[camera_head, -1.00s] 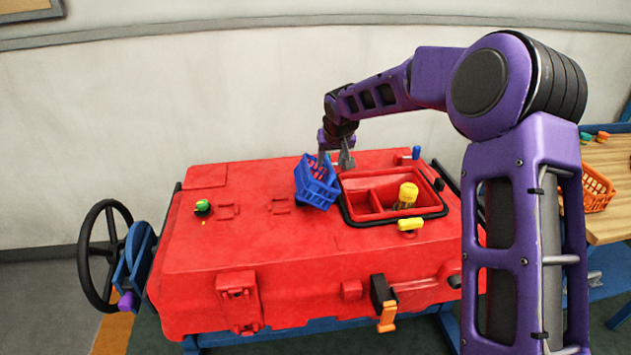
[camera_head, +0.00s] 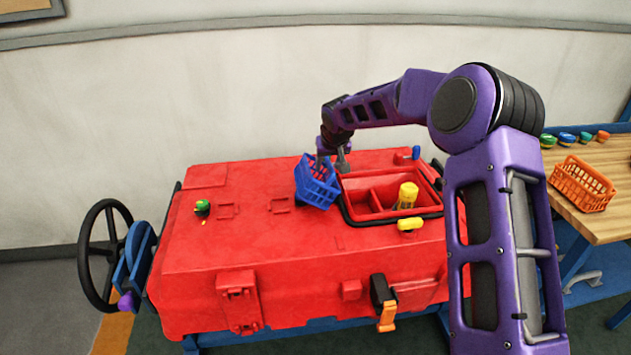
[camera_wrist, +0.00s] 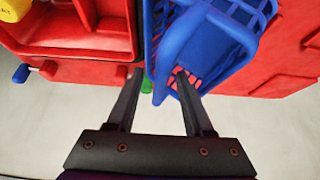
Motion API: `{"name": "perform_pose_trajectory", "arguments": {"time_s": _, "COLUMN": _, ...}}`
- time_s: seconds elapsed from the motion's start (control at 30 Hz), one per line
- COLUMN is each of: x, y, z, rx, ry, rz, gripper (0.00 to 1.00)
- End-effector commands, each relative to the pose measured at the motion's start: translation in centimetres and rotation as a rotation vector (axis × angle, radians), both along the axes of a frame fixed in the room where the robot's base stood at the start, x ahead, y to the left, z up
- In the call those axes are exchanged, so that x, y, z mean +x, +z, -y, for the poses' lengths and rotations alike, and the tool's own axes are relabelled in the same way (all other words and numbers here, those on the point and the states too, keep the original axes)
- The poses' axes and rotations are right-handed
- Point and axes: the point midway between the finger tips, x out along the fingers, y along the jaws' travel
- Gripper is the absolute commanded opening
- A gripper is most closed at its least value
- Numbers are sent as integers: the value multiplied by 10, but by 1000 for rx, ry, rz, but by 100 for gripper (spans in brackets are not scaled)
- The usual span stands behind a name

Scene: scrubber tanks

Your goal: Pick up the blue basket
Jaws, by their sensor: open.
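The blue basket (camera_head: 316,187) sits on top of the red tank (camera_head: 240,240), left of the open compartment, and looks tilted. It also shows in the wrist view (camera_wrist: 207,48), at the top centre and right. My gripper (camera_head: 332,165) is at the basket's upper right side, at its far end. In the wrist view my gripper (camera_wrist: 158,75) is open, with a finger on each side of the basket's near rim or handle. I cannot tell whether either finger touches it.
The red compartment (camera_head: 346,207) right of the basket holds a yellow bottle (camera_head: 407,195). A yellow knob (camera_head: 410,224) and a blue knob (camera_head: 416,152) stand beside it. A green knob (camera_head: 202,207) is at left. An orange basket (camera_head: 581,185) sits on the wooden table at right.

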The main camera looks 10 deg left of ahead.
Motion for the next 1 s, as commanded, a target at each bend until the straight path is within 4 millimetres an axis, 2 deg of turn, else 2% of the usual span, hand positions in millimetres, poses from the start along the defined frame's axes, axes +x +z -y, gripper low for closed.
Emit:
{"name": "perform_pose_trajectory", "arguments": {"time_s": 0.47, "x": 0, "y": -3, "z": 0, "rx": 0, "ry": 0, "rz": 0, "gripper": 52}}
{"name": "perform_pose_trajectory", "arguments": {"time_s": 0.5, "x": 0, "y": -3, "z": 0, "rx": 0, "ry": 0, "rz": 0, "gripper": 50}}
{"name": "perform_pose_trajectory", "arguments": {"time_s": 0.7, "x": 0, "y": -3, "z": 0, "rx": 0, "ry": 0, "rz": 0, "gripper": 14}}
{"name": "perform_pose_trajectory", "arguments": {"time_s": 0.8, "x": 0, "y": -3, "z": 0, "rx": 0, "ry": 0, "rz": 0, "gripper": 0}}
{"name": "perform_pose_trajectory", "arguments": {"time_s": 1.0, "x": 0, "y": -3, "z": 0, "rx": 0, "ry": 0, "rz": 0, "gripper": 0}}
